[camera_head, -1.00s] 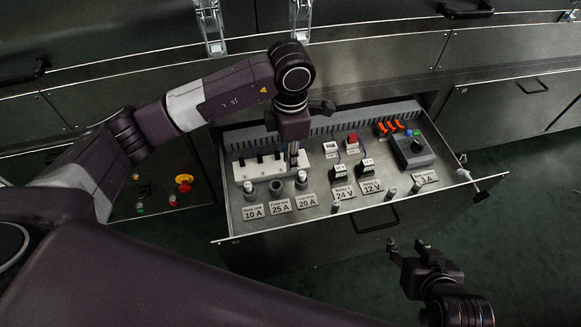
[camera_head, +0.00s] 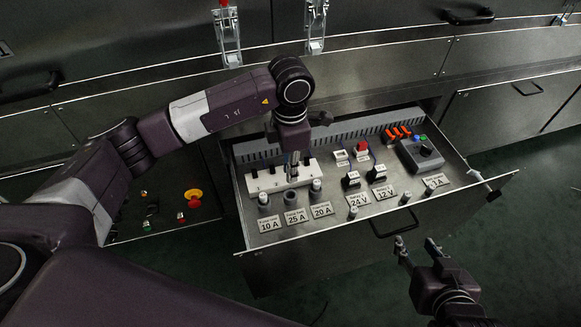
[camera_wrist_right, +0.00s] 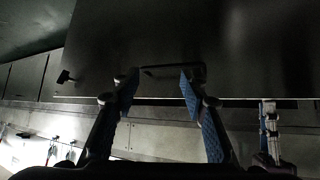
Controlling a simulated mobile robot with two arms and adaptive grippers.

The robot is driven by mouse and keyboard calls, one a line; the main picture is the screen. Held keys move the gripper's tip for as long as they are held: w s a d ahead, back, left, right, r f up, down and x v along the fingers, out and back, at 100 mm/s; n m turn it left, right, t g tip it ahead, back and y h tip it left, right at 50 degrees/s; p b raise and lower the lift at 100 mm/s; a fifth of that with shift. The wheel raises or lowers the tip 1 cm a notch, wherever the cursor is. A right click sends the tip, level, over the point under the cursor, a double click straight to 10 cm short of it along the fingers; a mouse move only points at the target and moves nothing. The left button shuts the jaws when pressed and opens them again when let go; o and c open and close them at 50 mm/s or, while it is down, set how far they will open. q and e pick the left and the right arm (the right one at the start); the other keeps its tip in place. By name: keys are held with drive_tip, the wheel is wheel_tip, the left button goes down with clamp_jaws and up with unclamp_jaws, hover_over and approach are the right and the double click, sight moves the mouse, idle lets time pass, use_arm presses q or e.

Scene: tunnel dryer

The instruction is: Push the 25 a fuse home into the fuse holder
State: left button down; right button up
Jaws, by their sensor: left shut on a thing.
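In the head view, my left gripper (camera_head: 292,170) points down over the white fuse holder (camera_head: 263,184) in the open drawer. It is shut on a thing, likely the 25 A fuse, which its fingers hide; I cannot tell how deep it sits. The cup above the 25 A label (camera_head: 290,198) looks dark and empty. Fuses stand above the 10 A label (camera_head: 263,199) and the 20 A label (camera_head: 317,186). My right gripper (camera_head: 415,247) is open and empty in front of the drawer; its spread fingers also show in the right wrist view (camera_wrist_right: 158,92).
The drawer also holds relays (camera_head: 351,180), a red button (camera_head: 361,148), orange pieces (camera_head: 397,132) and a dark box with a knob (camera_head: 424,152). A yellow and red emergency button (camera_head: 193,196) is on the panel left of the drawer. Open floor lies in front.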

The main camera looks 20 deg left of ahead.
use_arm(q)
wheel_tip(320, 180, down, 2)
drive_tip(key=shift+b, duration=0.65)
drive_tip(key=shift+f, duration=0.2)
drive_tip(key=shift+f+b, duration=0.2)
drive_tip(key=shift+b, duration=0.1)
drive_tip(key=shift+f+b, duration=0.65)
drive_tip(key=shift+f, duration=0.65)
drive_tip(key=shift+f+b, duration=0.1)
drive_tip(key=shift+b, duration=0.25)
use_arm(e)
drive_tip(key=w+a+r+t+y, duration=0.1)
drive_tip(key=w+a+r+t, duration=0.1)
drive_tip(key=r+t, duration=0.3)
drive_tip(key=w+a+r+t+y, duration=0.2)
drive_tip(key=w+r+t, duration=0.2)
drive_tip(key=r, duration=1)
drive_tip(key=shift+r+t, duration=0.3)
drive_tip(key=shift+t, duration=0.5)
drive_tip(key=shift+s+a+r, duration=0.1)
drive_tip(key=shift+r, duration=0.2)
use_arm(q)
drive_tip(key=shift+f, duration=0.2)
use_arm(e)
drive_tip(key=shift+s+r+n+t+y, duration=0.3)
drive_tip(key=shift+r+t+y, duration=0.2)
drive_tip(key=shift+r, duration=0.25)
